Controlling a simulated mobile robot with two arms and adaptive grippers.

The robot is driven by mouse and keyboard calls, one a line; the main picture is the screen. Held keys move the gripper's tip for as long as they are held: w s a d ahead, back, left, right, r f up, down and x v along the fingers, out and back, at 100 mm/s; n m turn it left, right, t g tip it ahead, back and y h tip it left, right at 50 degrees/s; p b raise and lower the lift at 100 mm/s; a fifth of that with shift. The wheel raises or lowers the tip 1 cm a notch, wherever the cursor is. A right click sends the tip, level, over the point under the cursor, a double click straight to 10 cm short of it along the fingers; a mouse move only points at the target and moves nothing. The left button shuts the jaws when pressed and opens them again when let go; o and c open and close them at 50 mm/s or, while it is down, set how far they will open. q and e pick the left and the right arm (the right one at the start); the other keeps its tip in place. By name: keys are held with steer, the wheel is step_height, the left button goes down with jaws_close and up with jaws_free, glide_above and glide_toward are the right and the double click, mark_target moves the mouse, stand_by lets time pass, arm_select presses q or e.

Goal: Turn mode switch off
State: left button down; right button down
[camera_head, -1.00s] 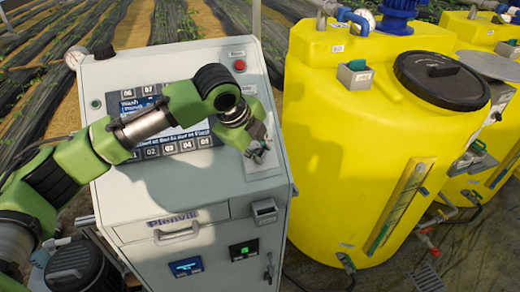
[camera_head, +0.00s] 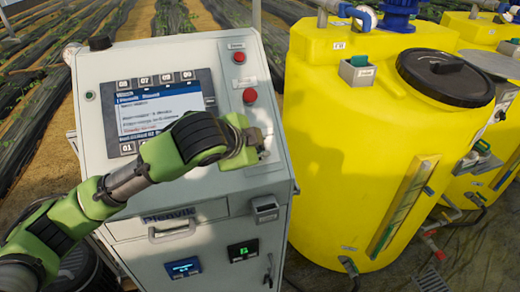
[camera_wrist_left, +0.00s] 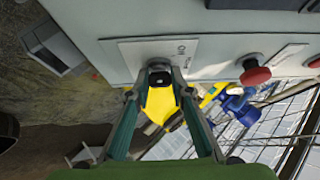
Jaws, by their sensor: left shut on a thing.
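The grey control cabinet (camera_head: 165,215) stands in the head view with its sloped panel facing up. My left gripper (camera_head: 262,144) is at the panel's right edge, below the red buttons. In the left wrist view, the fingers of my left gripper (camera_wrist_left: 161,80) are closed around a small dark switch knob (camera_wrist_left: 158,66) on a pale label plate (camera_wrist_left: 140,52). The knob's pointer direction cannot be read. In the head view the gripper hides the knob. My right gripper is in neither view.
A red button (camera_head: 250,96) sits just above the gripper, with another red button (camera_head: 239,57) higher up. The screen (camera_head: 155,105) is left of it, partly covered by my arm. A yellow tank (camera_head: 345,150) stands close on the right.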

arm_select(q)
steer(key=n+t+b, duration=0.1)
steer(key=n, duration=0.1)
steer(key=n+t+y+b, duration=0.1)
steer(key=n, duration=0.1)
steer(key=shift+s+d+f+n+t, duration=0.15)
steer(key=shift+n+t, duration=0.15)
steer(key=shift+n, duration=0.1)
steer(key=shift+n+t+y+b, duration=0.7)
steer(key=shift+n+y+b, duration=0.3)
steer(key=shift+n, duration=1.1)
steer(key=c, duration=1.8)
jaws_free()
steer(key=shift+s, duration=0.2)
